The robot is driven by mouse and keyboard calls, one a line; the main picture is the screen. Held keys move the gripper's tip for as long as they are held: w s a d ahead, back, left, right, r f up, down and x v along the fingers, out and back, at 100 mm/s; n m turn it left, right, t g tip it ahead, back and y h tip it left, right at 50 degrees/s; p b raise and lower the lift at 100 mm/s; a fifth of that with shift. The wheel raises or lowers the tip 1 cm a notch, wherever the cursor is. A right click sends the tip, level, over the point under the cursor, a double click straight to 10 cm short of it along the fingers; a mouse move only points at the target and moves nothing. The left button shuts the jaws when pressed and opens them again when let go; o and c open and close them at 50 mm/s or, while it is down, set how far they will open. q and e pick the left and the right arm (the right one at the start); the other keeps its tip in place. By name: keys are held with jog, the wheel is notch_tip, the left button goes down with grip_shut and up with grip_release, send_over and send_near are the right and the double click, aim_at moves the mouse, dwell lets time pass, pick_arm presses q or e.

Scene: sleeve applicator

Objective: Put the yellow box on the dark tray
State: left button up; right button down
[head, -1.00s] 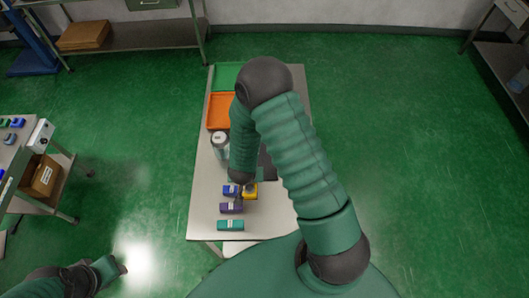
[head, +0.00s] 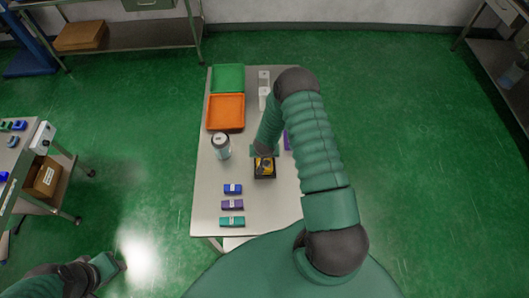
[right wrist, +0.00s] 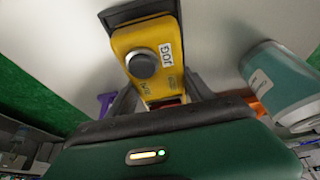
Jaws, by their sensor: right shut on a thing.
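The yellow box (head: 266,163) has a round dark knob and a white label in the right wrist view (right wrist: 158,40). My right gripper (head: 264,155) is shut on it, its fingers on either side of the box in the right wrist view (right wrist: 162,97). The box is over the small dark tray (head: 264,177), within its outline in the head view. The tray's rim also shows behind the box in the right wrist view (right wrist: 135,12). I cannot tell whether the box touches the tray floor. My left gripper (head: 121,264) is at the lower left, away from the table; its jaws are unclear.
Blue (head: 233,188), purple (head: 232,205) and teal (head: 232,221) boxes lie on the table's near left. A white-lidded jar (head: 221,146) stands left of the tray. Orange (head: 226,112) and green (head: 228,78) trays are behind. Another purple thing (head: 287,140) is partly hidden by my arm.

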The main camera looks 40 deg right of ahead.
jog(key=shift+w+f, duration=0.15)
jog(key=shift+f, duration=0.15)
jog(key=c, duration=0.8)
grip_release()
jog(key=shift+d, duration=0.15)
jog(key=o, duration=0.4)
jog(key=shift+s+d, duration=0.1)
jog(key=shift+s, duration=0.15)
jog(key=shift+a, duration=0.2)
jog(key=shift+d+f, duration=0.1)
